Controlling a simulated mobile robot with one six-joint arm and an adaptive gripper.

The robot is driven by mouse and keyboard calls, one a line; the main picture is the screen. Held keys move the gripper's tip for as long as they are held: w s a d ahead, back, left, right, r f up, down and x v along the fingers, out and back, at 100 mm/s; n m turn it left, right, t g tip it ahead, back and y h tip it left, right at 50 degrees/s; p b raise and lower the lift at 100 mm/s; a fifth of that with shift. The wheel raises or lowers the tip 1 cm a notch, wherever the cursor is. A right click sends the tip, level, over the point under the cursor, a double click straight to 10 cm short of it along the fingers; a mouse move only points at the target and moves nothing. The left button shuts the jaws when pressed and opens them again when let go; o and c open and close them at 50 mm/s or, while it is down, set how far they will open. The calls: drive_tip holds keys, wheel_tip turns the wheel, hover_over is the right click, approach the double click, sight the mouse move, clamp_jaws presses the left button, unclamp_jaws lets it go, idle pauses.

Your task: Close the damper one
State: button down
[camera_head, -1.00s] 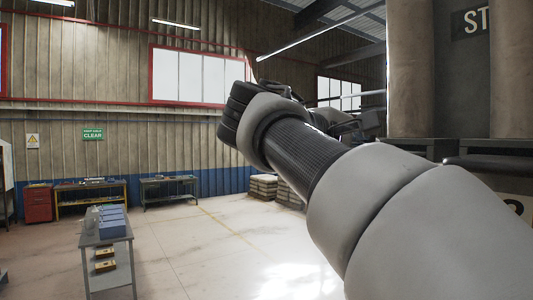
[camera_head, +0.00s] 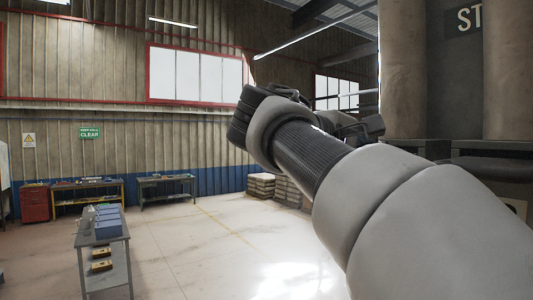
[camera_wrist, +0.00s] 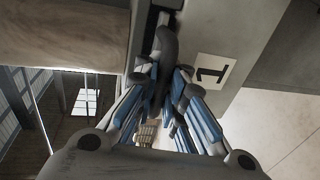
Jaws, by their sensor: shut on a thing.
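In the wrist view, my gripper (camera_wrist: 162,78) has its blue-and-grey fingers closed around a dark, curved handle (camera_wrist: 166,42). The handle comes out of a dark slot in a grey housing (camera_wrist: 228,28). A white plate with a black "1" (camera_wrist: 212,69) is fixed to the housing right beside the handle, marking it as damper one. The fingers hide the handle's lower part. In the head view, my arm reaches toward the large machine at the right, and its wrist covers most of the gripper and the handle.
A large machine with thick beige columns (camera_head: 401,70) stands at the right, close to my arm. A grey table with blue boxes (camera_head: 107,222) stands at the lower left. Workbenches (camera_head: 167,187) and stacked sacks (camera_head: 261,186) line the far wall. The middle floor is clear.

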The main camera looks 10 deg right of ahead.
drive_tip(key=shift+r, duration=0.15)
drive_tip(key=c, duration=1.7)
unclamp_jaws()
drive_tip(key=shift+a, duration=0.15)
drive_tip(key=shift+o, duration=0.2)
drive_tip(key=v, duration=1.2)
drive_tip(key=shift+f, duration=0.25)
